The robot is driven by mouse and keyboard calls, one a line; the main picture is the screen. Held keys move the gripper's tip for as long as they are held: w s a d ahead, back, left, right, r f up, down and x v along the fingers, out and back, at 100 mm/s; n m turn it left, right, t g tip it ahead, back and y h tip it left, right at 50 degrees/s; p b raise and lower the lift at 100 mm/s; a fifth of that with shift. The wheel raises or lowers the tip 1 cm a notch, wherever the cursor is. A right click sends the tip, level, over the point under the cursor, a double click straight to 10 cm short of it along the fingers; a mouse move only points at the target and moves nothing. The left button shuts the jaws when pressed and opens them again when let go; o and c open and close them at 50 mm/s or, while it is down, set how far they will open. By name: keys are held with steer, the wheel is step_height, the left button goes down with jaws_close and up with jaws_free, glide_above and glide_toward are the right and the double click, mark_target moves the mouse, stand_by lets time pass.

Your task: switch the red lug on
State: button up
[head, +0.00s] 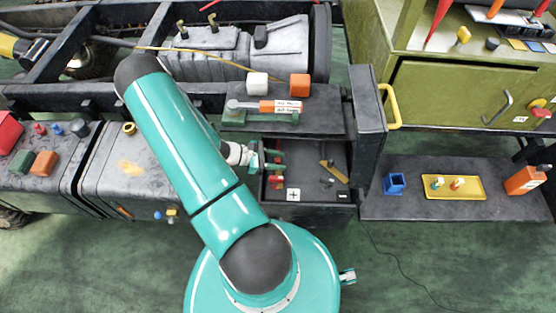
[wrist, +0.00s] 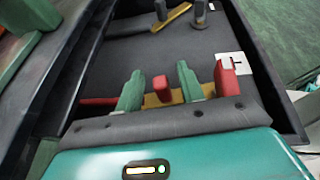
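My gripper (wrist: 160,88) reaches into an open dark tray (wrist: 115,52) on the vehicle's side, its two green fingers spread apart. Between them stands a small red lug (wrist: 161,87) over a brass-coloured strip (wrist: 152,101), with a visible gap to each finger. A taller red block (wrist: 228,79) stands just right of the right finger, beside a white plate (wrist: 233,62) with a dark mark. In the head view my gripper (head: 273,160) is at the tray's left side, and the red block (head: 277,182) is near the white plus plate (head: 293,195). The lug's lower part is hidden.
A yellow lever (head: 333,171) with grey posts lies at the tray's right. A shelf (head: 325,112) with an orange-and-white tool overhangs the tray's back.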

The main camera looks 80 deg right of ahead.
steer(key=shift+s+f, duration=0.1)
steer(key=shift+s, duration=0.1)
steer(key=shift+c, duration=0.5)
steer(key=shift+d, duration=0.1)
jaws_close()
